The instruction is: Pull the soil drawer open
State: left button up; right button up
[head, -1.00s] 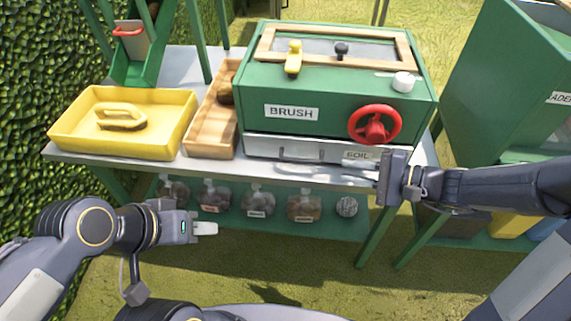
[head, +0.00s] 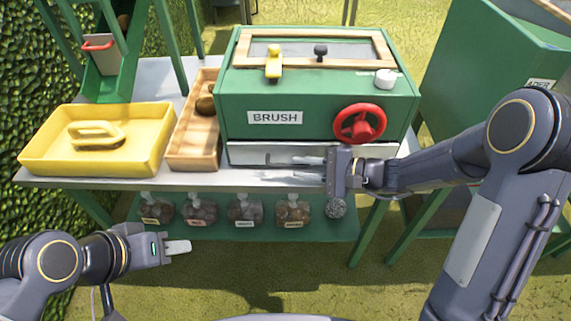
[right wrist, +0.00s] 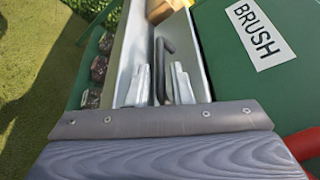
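The soil drawer (head: 243,152) is a pale metal front under the green BRUSH box (head: 300,100), and it looks shut. Its SOIL label is hidden behind my right gripper in the head view. My right gripper (head: 267,168) points left along the drawer front. In the right wrist view its two fingers (right wrist: 160,88) stand apart, with the dark bar handle (right wrist: 160,58) between them. I see no firm grip on the handle. My left gripper (head: 184,247) is away from the drawer, low at the left, in front of the table; its fingers are seen nearly edge-on.
A yellow tray (head: 50,163) and a wooden box (head: 194,157) stand left of the green box. A red handwheel (head: 360,124) sits just above the drawer. Several bags hang or stand on the lower shelf (head: 340,229). Grass lies open in front.

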aim_at(293, 166)
jog(key=shift+x, duration=2.25)
jog(key=shift+c, duration=0.4)
grip_shut()
